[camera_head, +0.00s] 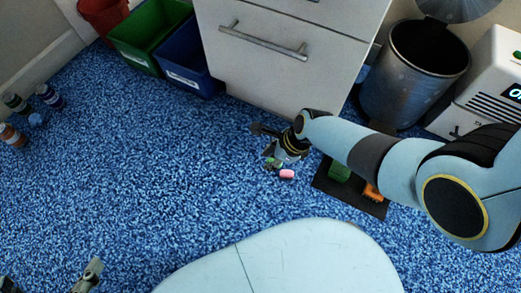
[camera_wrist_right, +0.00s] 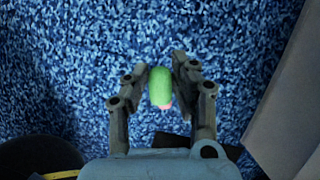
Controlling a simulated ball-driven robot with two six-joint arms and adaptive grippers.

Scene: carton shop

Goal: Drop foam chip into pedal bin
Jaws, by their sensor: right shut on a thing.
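A green foam chip (camera_wrist_right: 160,85) is held between the two fingers of my right gripper (camera_wrist_right: 160,72) in the right wrist view. In the head view my right gripper (camera_head: 273,161) is low over the blue floor, in front of the drawer cabinet, and a bit of the green chip shows at its tips. A pink piece (camera_head: 287,174) lies just beside it on the floor. It partly shows behind the green chip in the wrist view (camera_wrist_right: 166,107). The grey metal pedal bin (camera_head: 400,85) stands at the upper right with its lid raised. Part of my left gripper (camera_head: 88,276) shows at the lower left.
A dark mat (camera_head: 325,184) with a green item (camera_head: 340,171) and an orange item (camera_head: 373,193) lies under my right arm. The white cabinet (camera_head: 285,65), green crate (camera_head: 135,45) and blue crate (camera_head: 185,70) stand behind. Several small jars (camera_head: 48,95) stand far left.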

